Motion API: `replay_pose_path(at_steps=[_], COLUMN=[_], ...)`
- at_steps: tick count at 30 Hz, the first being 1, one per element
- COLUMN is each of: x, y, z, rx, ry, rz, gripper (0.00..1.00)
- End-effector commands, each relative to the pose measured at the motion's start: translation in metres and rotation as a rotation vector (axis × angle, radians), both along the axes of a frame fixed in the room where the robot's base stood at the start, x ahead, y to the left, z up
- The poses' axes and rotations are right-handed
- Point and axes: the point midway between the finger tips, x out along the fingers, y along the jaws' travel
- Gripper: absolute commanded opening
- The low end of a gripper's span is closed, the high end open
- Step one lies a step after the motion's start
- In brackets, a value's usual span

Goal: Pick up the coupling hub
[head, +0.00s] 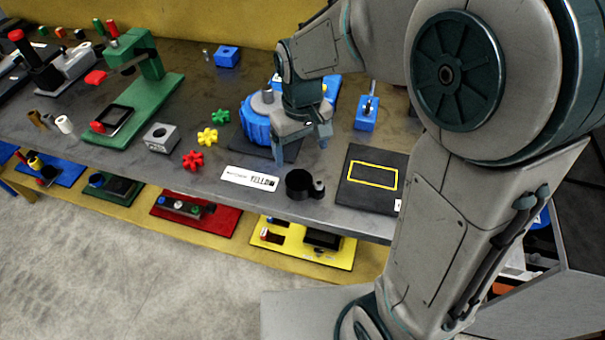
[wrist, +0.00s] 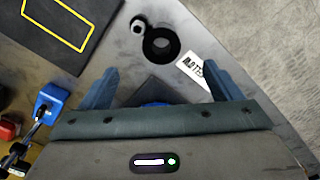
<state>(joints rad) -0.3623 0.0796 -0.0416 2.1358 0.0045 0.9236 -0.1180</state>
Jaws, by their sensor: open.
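A hollow black cylinder (head: 299,184), which looks like the coupling hub, stands near the table's front edge. A small grey part (head: 319,186) stands close beside it on the right. In the wrist view the cylinder shows as a black ring (wrist: 148,43), with the grey part (wrist: 138,25) at its upper left. My gripper (head: 300,148) is open and empty, fingers pointing down, above the table behind the cylinder. In the wrist view the ring lies ahead of the gap between the fingertips (wrist: 162,80), not between them. The blue round positioner (head: 254,122) is partly hidden behind my gripper.
A white label (head: 249,178) lies left of the cylinder. A black mat with a yellow rectangle (head: 372,193) lies to its right. Red (head: 193,160), yellow (head: 208,136) and green (head: 220,116) knobs and a grey bored block (head: 161,138) stand to the left. Coloured trays sit below the table's edge.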

Motion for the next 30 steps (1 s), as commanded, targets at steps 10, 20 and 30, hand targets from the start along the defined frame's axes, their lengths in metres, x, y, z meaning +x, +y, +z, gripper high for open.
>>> replay_pose_path(at_steps=[10,20,30], x=[0.0,0.001,0.003], y=[0.0,0.001,0.003], z=[-0.062,-0.089,-0.128], rx=[-0.003,-0.002,-0.003], ry=[0.009,0.005,0.005], rz=[0.002,0.002,0.001], gripper=[0.85,0.85,0.85])
